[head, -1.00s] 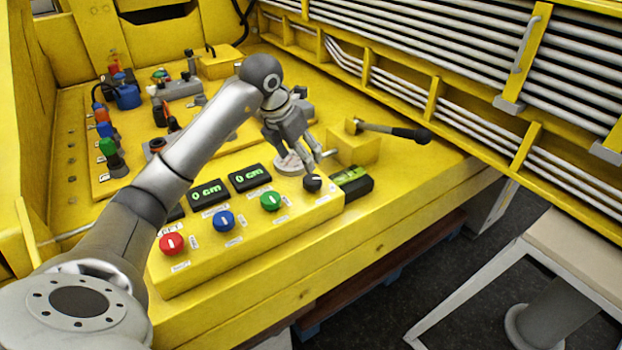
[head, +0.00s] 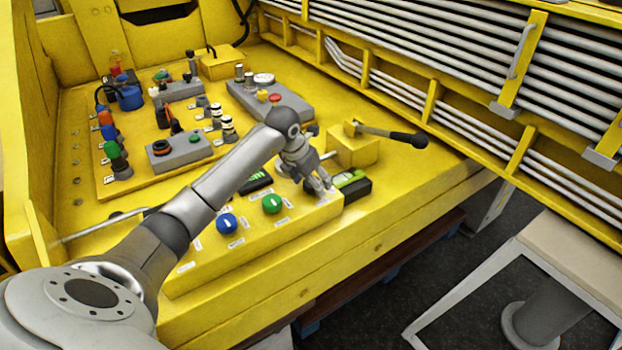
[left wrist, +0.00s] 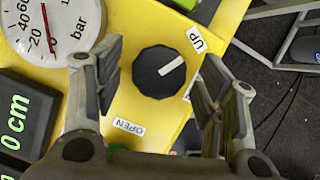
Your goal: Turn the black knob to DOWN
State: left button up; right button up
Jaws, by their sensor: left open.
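The black knob (left wrist: 158,72) sits on the yellow panel in the left wrist view. Its white pointer line slants to the upper right, roughly toward the UP label (left wrist: 197,40). Another small label beside the right finger is partly hidden and cannot be read. In the head view my left gripper (head: 318,185) is at the console's right end and hides the knob.
A green knob (head: 272,203) and a blue knob (head: 227,223) stand to the left on the console. A pressure gauge (left wrist: 50,30) and a display (left wrist: 18,120) flank the left finger.

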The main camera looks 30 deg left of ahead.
pick_arm(q)
jog(key=c, duration=1)
jog(key=shift+a, duration=0.1)
jog(key=shift+w+a+f+m+h+b, duration=0.15)
jog(key=shift+m+h+b, duration=0.25)
jog(key=shift+m+b, duration=0.65)
jog(key=shift+m+g+h+b, duration=0.3)
jog(key=shift+m+h+b, duration=0.2)
jog(key=shift+m+b, duration=0.65)
jog(key=m+g+h+b, duration=0.1)
jog(key=m, duration=0.2)
jog(key=shift+m+b, duration=0.3)
jog(key=shift+m, duration=0.1)
jog(key=shift+w+r+m+g+h+b, duration=0.1)
jog(key=shift+m+g+h+b, duration=0.15)
jog(key=shift+m, duration=0.65)
jog(key=shift+r+m+g+h+b, duration=0.15)
jog(key=shift+m+g+b, duration=0.2)
jog(key=shift+m, duration=0.55)
